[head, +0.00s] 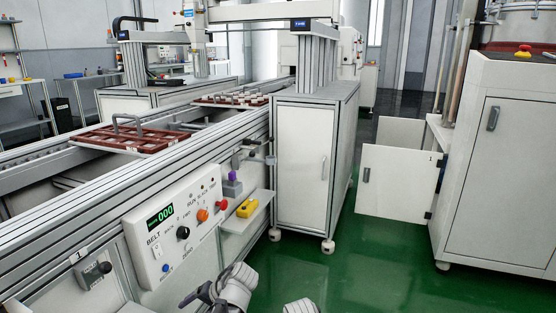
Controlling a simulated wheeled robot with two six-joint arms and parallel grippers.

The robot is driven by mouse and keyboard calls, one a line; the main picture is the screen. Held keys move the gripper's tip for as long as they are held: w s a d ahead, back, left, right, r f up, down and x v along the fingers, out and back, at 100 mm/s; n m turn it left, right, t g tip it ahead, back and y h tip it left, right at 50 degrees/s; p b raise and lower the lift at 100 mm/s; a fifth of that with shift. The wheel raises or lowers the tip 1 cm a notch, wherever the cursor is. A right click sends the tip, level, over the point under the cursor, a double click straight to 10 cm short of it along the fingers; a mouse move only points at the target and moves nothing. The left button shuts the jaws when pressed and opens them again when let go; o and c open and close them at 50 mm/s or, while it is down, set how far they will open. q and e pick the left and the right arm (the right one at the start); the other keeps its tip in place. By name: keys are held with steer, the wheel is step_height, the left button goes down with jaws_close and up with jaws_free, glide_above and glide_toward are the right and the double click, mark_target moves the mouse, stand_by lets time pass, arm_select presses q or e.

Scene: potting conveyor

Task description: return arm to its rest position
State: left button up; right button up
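My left arm (238,286) shows at the bottom edge, just left of the middle. A dark gripper part (203,293) on it points left, in front of the lower edge of the belt control panel (172,229). Its fingers are small and partly cut off, so I cannot tell whether they are open or whether they hold anything. A rounded white piece of my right arm (300,306) shows at the bottom edge. My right gripper is out of view.
The conveyor (130,178) runs along the left, with a reddish-brown tray (137,143) on it. A small shelf (250,213) holds a yellow object (247,208). A cabinet (302,150) stands ahead. An open cabinet door (397,183) juts out at right. Green floor (345,265) is clear between.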

arm_select(q)
steer(key=s+d+f+g+h, duration=0.1)
steer(key=s+d+f+h, duration=0.5)
steer(key=s+d+h, duration=0.15)
steer(key=s+d+r+m+g+p, duration=0.1)
steer(key=s+d+r+m+p, duration=0.15)
steer(key=d+r+p, duration=0.4)
steer(key=s+d+r+m+p, duration=0.1)
steer(key=s+d+r+p, duration=0.3)
steer(key=r+p, duration=0.5)
step_height(320, 180, up, 37)
steer(key=p, duration=3.6)
steer(key=shift+p, duration=0.35)
steer(key=shift+d+n, duration=0.1)
steer(key=shift+n, duration=0.15)
